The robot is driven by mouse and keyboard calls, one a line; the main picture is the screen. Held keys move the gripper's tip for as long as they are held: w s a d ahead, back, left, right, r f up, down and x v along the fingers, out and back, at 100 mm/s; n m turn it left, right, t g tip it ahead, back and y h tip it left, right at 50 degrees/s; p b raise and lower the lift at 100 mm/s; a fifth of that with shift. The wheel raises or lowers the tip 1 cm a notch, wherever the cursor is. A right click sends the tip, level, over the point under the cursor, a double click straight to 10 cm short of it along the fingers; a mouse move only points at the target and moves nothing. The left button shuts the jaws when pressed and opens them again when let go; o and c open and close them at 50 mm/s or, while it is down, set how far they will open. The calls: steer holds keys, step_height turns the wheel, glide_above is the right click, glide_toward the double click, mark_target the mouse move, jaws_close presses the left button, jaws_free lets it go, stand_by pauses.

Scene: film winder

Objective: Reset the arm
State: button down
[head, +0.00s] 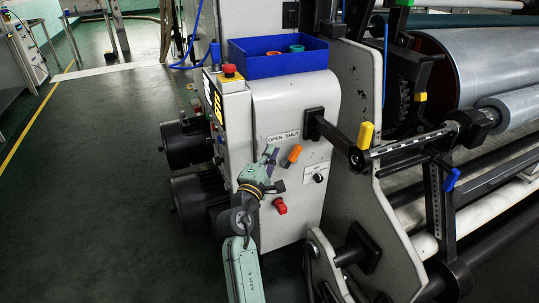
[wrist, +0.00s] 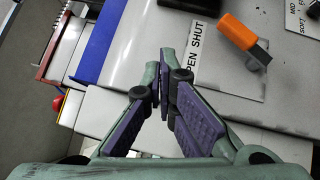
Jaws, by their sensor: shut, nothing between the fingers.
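My gripper (head: 270,153) is in front of the grey machine cabinet (head: 292,98), just left of the orange handle (head: 294,153) and below the OPEN SHUT label (head: 283,137). In the wrist view my gripper (wrist: 163,75) has its two fingers close together with nothing between them. The orange handle (wrist: 237,30) lies to the upper right of the fingertips there, apart from them. The OPEN SHUT label (wrist: 192,75) is partly hidden behind the right finger. Whether the fingertips touch the cabinet, I cannot tell.
A black knob (head: 318,178) and a red knob (head: 280,206) are on the cabinet front. A blue tray (head: 278,67) sits on top, beside a red emergency button (head: 229,70). Rollers (head: 490,65) stand to the right. The dark floor (head: 95,190) at left is clear.

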steer(key=shift+s+a+r, duration=0.1)
steer(key=shift+s, duration=0.15)
